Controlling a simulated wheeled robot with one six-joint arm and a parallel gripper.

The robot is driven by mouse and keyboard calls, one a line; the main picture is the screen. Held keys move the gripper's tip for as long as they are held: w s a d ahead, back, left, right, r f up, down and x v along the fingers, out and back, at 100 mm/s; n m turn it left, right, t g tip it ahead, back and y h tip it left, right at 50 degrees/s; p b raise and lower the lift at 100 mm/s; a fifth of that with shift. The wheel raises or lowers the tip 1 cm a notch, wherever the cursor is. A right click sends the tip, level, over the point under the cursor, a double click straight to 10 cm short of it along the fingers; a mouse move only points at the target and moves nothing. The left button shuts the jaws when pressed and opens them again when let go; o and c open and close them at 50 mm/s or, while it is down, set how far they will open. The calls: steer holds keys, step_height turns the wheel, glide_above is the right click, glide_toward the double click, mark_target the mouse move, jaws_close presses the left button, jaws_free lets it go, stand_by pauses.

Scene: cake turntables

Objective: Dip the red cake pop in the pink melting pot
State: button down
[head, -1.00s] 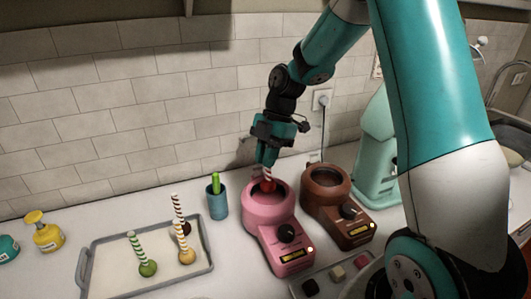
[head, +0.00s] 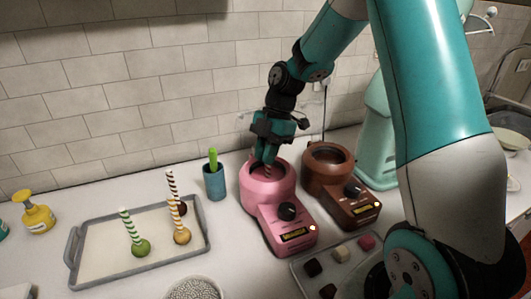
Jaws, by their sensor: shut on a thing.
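The pink melting pot (head: 260,197) stands on the counter with its dial and lit display facing front. My gripper (head: 266,162) points down over its opening, shut on the striped stick of the red cake pop. Only a short bit of the stick (head: 267,170) shows below the fingers, inside the pot's rim. The red ball is hidden in the pot, so I cannot see how deep it sits in the melt.
A brown melting pot (head: 325,180) stands close on the right. A blue cup (head: 214,183) stands left of the pink pot. A tray of small blocks (head: 341,255) lies in front.

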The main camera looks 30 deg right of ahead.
steer(key=shift+f, duration=0.15)
steer(key=shift+f+b, duration=0.45)
steer(key=shift+b, duration=0.15)
steer(key=shift+r, duration=0.1)
stand_by(0.8)
step_height(320, 180, up, 6)
steer(key=p, duration=0.4)
stand_by(1.0)
stand_by(0.6)
